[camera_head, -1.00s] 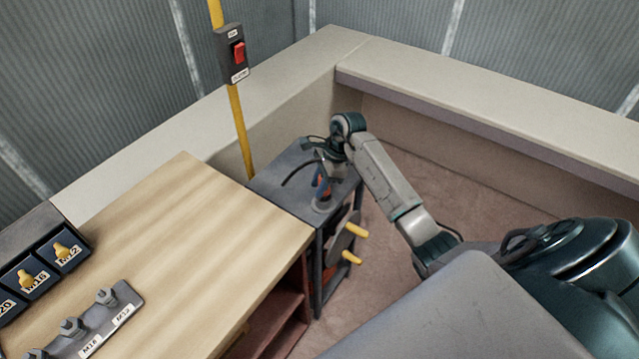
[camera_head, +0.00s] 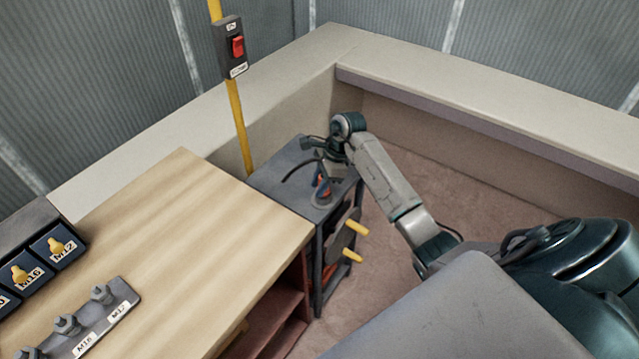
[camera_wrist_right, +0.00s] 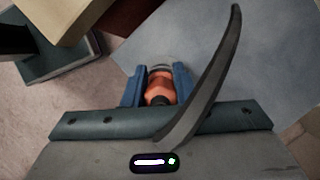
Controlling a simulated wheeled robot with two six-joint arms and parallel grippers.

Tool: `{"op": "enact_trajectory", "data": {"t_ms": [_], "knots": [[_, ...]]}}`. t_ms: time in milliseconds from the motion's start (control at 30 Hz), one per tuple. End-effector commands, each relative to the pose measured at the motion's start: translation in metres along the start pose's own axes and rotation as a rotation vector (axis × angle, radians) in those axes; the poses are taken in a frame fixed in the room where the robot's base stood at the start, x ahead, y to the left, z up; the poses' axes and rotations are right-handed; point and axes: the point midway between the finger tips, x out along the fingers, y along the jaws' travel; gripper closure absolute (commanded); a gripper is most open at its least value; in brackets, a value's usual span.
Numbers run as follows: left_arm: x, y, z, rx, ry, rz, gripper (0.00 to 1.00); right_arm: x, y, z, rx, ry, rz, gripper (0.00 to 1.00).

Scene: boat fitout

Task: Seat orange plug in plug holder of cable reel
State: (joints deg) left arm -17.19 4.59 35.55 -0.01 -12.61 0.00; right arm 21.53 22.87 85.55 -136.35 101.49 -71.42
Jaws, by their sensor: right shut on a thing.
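The orange plug (camera_wrist_right: 160,85) sits between the blue fingers of my right gripper (camera_wrist_right: 160,78) in the right wrist view. My right gripper (camera_head: 322,178) is shut on it, pointing down above the grey top of the cable reel stand (camera_head: 278,172). A grey ring-like holder (camera_head: 323,198) stands on that top, directly under the gripper. A rounded rim shows just past the plug in the wrist view. Whether the plug is inside the holder cannot be told. A dark cable curves away from the plug (camera_wrist_right: 212,90). My left gripper is not in view.
A wooden workbench (camera_head: 190,230) adjoins the stand on the left, with labelled bins (camera_head: 35,265) and a bolt rack (camera_head: 85,325). The reel's yellow handles (camera_head: 355,228) stick out on the right. A yellow pole (camera_head: 238,125) carries a red switch (camera_head: 238,46).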

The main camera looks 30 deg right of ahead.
Motion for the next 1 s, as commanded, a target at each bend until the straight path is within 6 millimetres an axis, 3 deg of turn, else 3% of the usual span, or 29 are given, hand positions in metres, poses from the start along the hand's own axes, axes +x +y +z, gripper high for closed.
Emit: {"op": "enact_trajectory", "data": {"t_ms": [567,600,700,1000], "knots": [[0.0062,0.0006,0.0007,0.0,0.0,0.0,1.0,0.0051,-0.0002,-0.002,0.0,0.0,-0.001,1.0],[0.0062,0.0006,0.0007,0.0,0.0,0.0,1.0,0.0051,-0.0002,-0.002,0.0,0.0,-0.001,0.69],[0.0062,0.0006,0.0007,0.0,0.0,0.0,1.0,0.0051,-0.0002,-0.0021,0.0,0.0,0.0,0.5],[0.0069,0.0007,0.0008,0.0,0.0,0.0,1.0,0.0046,-0.0002,-0.0024,0.0,0.0,0.0,0.5]]}}
